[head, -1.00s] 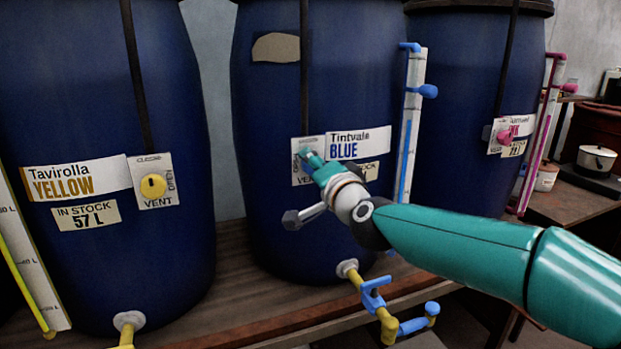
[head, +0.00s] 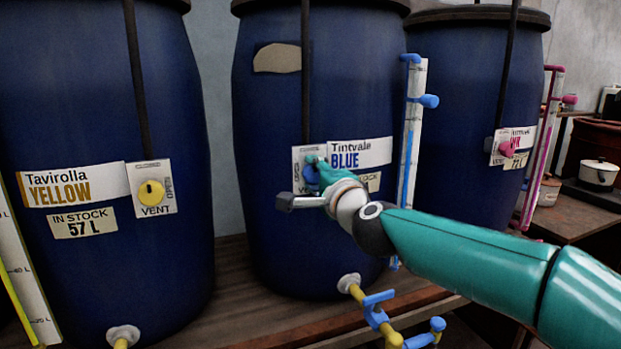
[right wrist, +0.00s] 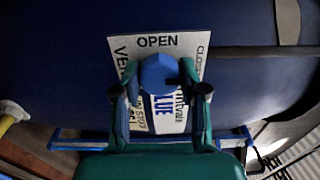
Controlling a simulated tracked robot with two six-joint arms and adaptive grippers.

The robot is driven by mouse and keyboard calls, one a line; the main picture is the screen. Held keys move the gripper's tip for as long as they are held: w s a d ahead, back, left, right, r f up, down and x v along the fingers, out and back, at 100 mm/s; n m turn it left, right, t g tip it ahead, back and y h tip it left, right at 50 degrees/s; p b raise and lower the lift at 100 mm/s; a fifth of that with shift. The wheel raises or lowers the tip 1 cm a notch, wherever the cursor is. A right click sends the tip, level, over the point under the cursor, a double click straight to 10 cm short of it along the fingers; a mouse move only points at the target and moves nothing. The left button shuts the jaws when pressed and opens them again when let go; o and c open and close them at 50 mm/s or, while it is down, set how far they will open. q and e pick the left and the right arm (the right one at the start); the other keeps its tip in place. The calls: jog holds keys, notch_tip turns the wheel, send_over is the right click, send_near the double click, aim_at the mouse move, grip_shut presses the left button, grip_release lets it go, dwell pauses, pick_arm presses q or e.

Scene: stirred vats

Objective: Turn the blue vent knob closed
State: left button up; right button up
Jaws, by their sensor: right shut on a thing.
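The blue vent knob (right wrist: 157,73) is on a white plate (right wrist: 125,50) marked OPEN, CLOSED and VENT. In the right wrist view my right gripper (right wrist: 158,80) is shut on the knob, one finger on each side. In the head view the right gripper (head: 314,165) reaches the plate on the middle vat (head: 350,95), beside the Tintvale BLUE label (head: 360,154). The knob shows there only as a small blue patch (head: 311,176), mostly hidden by the gripper. I cannot tell where its pointer stands. My left gripper is not in view.
The yellow vat (head: 95,260) with its yellow vent knob (head: 151,192) stands left, and the pink vat (head: 460,90) with a pink knob (head: 508,149) right. A blue-handled tap (head: 375,309) sticks out below the middle vat. A level tube (head: 412,140) runs up its right side.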

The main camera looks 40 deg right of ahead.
jog(key=o, duration=1.1)
jog(key=shift+d+f, duration=0.1)
jog(key=shift+o, duration=0.2)
jog(key=shift+s, duration=0.15)
jog(key=v, duration=1.1)
jog(key=shift+s, duration=0.3)
jog(key=shift+f, duration=0.15)
